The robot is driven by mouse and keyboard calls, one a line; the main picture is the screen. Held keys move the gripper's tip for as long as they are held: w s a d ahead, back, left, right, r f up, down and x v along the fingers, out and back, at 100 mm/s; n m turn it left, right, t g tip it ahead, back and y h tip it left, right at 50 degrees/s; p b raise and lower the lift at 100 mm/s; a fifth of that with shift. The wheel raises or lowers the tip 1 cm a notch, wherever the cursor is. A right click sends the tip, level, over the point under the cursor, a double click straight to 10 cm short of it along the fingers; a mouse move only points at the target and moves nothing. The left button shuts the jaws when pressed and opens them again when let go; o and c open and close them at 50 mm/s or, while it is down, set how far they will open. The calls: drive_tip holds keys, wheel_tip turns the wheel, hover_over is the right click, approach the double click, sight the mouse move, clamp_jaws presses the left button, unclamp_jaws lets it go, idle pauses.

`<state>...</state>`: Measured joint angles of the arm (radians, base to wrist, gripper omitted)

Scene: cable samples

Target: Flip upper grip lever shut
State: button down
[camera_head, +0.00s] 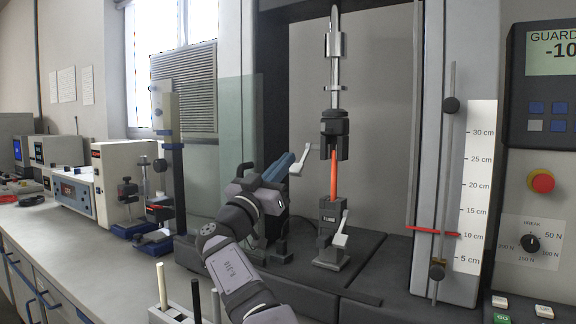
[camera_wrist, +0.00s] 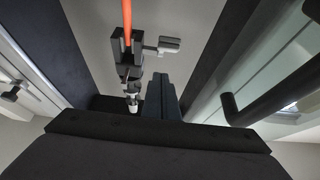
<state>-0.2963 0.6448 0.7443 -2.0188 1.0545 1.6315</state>
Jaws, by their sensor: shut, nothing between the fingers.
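The upper grip (camera_head: 334,128) is a dark clamp hanging from a chrome rod, with the top of an orange cable sample (camera_head: 333,175) in it. Its pale lever (camera_head: 301,160) sticks out to the left, away from the grip body. In the wrist view, the grip (camera_wrist: 127,60) shows with the lever (camera_wrist: 165,45) sticking out to the right. My gripper (camera_head: 289,160) is shut and empty, its bluish fingers just left of the lever; I cannot tell whether they touch it. The fingers (camera_wrist: 161,95) also show in the wrist view.
The lower grip (camera_head: 328,217) holds the cable's bottom end, with its pale lever (camera_head: 340,238) lying against its right side. A machine column with a scale (camera_head: 475,190) stands to the right. A rack with upright rods (camera_head: 170,314) is at the front, and instruments (camera_head: 122,180) line the left bench.

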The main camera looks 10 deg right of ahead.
drive_tip(key=b+v, duration=0.5)
drive_tip(key=v, duration=0.5)
drive_tip(key=shift+s+a+r, duration=0.2)
drive_tip(key=shift+a+r, duration=0.05)
drive_tip(key=d+f+n+g+y+p, duration=0.55)
drive_tip(key=d+f+p, duration=0.2)
drive_tip(key=p, duration=0.55)
drive_tip(key=s+d+f+n+g+y+p, duration=0.3)
drive_tip(key=s+d+f+g+p, duration=0.15)
drive_tip(key=s+f+p, duration=0.35)
drive_tip(key=s+a+f+g+y+p, duration=0.1)
drive_tip(key=s+a+g+y+p, duration=0.2)
drive_tip(key=s+p, duration=0.7)
drive_tip(key=s+a+f+g+y+p, duration=0.1)
drive_tip(key=s+a+g+y+p, duration=0.2)
drive_tip(key=s+p, duration=0.7)
drive_tip(key=s+y, duration=0.2)
drive_tip(key=s, duration=0.4)
drive_tip(key=shift+s+a+g, duration=0.2)
drive_tip(key=shift+s+g, duration=0.1)
drive_tip(key=shift+s, duration=0.05)
